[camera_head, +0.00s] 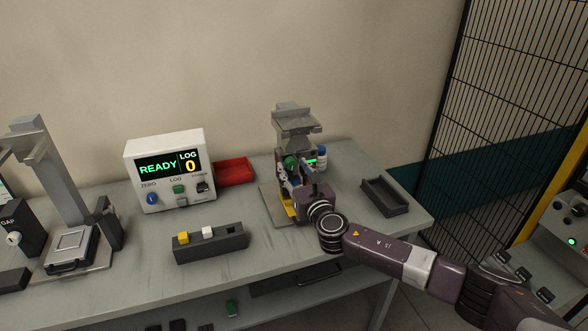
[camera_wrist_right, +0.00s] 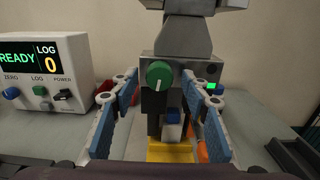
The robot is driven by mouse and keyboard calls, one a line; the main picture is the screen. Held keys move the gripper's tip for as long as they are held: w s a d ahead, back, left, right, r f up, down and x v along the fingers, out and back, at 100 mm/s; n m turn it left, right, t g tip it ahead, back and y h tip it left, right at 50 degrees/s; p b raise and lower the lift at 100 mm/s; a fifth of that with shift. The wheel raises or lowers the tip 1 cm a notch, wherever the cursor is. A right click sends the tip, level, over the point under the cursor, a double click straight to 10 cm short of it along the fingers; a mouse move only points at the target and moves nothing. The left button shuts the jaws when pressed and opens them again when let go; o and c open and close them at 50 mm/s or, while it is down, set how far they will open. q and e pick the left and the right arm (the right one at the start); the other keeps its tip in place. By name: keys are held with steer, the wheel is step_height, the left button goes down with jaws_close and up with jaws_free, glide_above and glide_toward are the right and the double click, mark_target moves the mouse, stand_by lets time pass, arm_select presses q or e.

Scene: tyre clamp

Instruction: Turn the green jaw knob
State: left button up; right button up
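The green jaw knob (camera_wrist_right: 159,75) is round with a white pointer line and sits on the front of the grey clamp (camera_wrist_right: 184,65). In the head view the knob (camera_head: 290,161) is partly hidden by my right gripper (camera_head: 287,178). In the right wrist view my right gripper (camera_wrist_right: 168,112) is open, its blue-padded fingers wide apart to either side of the knob and the clamp front. The knob shows between the fingers, and I see no finger touching it. My left gripper is not in view.
A white box (camera_head: 165,172) reading READY and LOG 0 stands left of the clamp. A red tray (camera_head: 234,171) is behind, a dark block holder (camera_head: 210,246) in front, and a dark empty tray (camera_head: 385,197) at the right. A black mesh fence (camera_head: 500,90) stands right of the table.

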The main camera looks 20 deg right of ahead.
jaws_close()
